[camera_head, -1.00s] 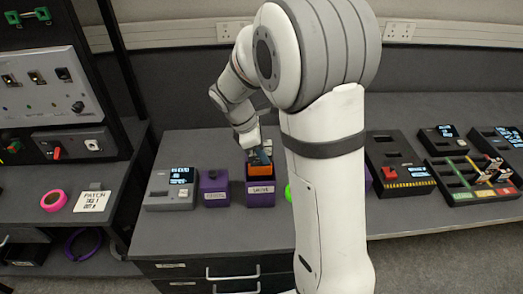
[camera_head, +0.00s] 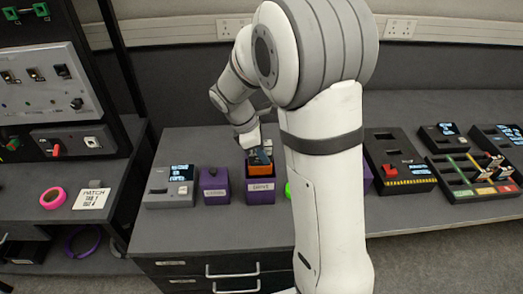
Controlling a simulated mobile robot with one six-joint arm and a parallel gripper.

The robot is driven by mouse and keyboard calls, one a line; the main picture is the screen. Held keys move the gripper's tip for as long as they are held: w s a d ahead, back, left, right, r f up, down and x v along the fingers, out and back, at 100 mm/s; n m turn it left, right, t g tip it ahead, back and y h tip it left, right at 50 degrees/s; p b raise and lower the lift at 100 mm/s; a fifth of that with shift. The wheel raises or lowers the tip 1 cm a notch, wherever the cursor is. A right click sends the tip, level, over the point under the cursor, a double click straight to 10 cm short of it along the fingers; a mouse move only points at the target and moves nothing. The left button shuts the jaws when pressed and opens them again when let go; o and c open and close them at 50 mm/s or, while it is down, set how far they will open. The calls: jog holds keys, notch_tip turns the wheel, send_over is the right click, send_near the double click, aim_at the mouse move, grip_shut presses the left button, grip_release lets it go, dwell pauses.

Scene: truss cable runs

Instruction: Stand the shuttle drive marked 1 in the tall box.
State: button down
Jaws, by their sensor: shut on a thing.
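The tall purple box (camera_head: 261,190) stands on the bench left of my arm, with a white label on its front. An orange block (camera_head: 259,171), which looks like the shuttle drive, is upright at the mouth of this box. Its lower part is hidden by the box wall, and no number on it is readable. My gripper (camera_head: 259,157) points down over the box and is shut on the orange block. The fingertips are small and partly dark in this view.
A shorter purple box (camera_head: 214,186) and a grey unit with a display (camera_head: 170,187) stand to the left. A green round thing (camera_head: 288,190) and a dark unit with a red part (camera_head: 399,175) lie to the right, partly or fully beyond my arm. A drawer front is below.

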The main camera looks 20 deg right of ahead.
jog(key=shift+f+b, duration=3.15)
jog(key=shift+f, duration=2)
jog(key=c, duration=1.1)
grip_release()
jog(key=c, duration=0.3)
jog(key=shift+r, duration=0.1)
jog(key=shift+r+p, duration=3.2)
jog(key=shift+r, duration=0.5)
jog(key=shift+s, duration=0.1)
